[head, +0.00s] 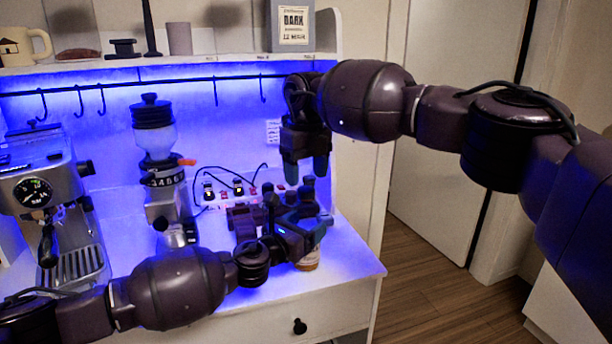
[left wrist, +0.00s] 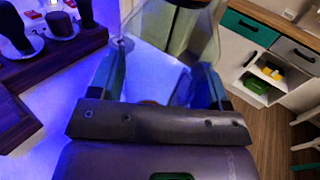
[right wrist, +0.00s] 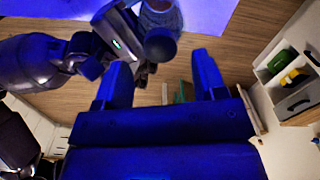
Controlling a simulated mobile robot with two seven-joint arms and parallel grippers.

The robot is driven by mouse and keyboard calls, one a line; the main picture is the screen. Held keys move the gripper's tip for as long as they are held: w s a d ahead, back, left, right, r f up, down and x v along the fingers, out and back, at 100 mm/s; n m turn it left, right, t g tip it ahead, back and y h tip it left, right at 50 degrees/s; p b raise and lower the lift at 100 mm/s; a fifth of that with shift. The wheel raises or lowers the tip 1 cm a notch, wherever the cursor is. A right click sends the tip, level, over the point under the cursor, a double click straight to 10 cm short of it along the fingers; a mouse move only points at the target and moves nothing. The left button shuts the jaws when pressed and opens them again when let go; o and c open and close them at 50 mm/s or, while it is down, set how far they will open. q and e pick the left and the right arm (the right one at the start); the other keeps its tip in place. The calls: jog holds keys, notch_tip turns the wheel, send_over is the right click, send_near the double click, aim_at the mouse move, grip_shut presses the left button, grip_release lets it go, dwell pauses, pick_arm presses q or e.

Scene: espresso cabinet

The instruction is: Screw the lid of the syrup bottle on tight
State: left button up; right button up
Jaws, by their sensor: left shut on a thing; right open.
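The syrup bottle (head: 308,262) stands near the front right corner of the counter; its amber lower part shows below my left gripper (head: 301,229). The left gripper is shut around the bottle, whose clear body (left wrist: 177,38) shows between the fingers in the left wrist view. A dark round knob (right wrist: 160,45), which looks like the lid, shows beside the left gripper in the right wrist view. I cannot tell how tightly it sits. My right gripper (head: 305,170) is open and empty, pointing down above the bottle area; its spread fingers show in the right wrist view (right wrist: 163,75).
A wooden rack (left wrist: 55,50) with dark-handled tools stands close to the left gripper. The grinder (head: 160,165) and espresso machine (head: 45,190) are farther left. Hooks hang under the shelf (head: 180,63). The counter's right edge (head: 355,245) is close to the bottle.

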aim_at(306, 189)
jog(key=shift+a+r, duration=0.1)
jog(key=shift+a, duration=0.1)
jog(key=shift+c, duration=0.4)
jog(key=shift+a+r, duration=0.2)
jog(key=shift+r, duration=0.25)
jog(key=shift+r+n, duration=0.55)
jog(key=shift+n, duration=0.65)
jog(key=n, duration=0.2)
jog(key=r+n, duration=0.1)
jog(key=n, duration=0.1)
jog(key=shift+d, duration=0.15)
jog(key=n, duration=0.3)
jog(key=shift+d+r+n, duration=0.1)
jog(key=shift+d+n, duration=0.15)
jog(key=shift+n, duration=0.05)
jog(key=shift+f, duration=4)
jog(key=shift+c, duration=0.2)
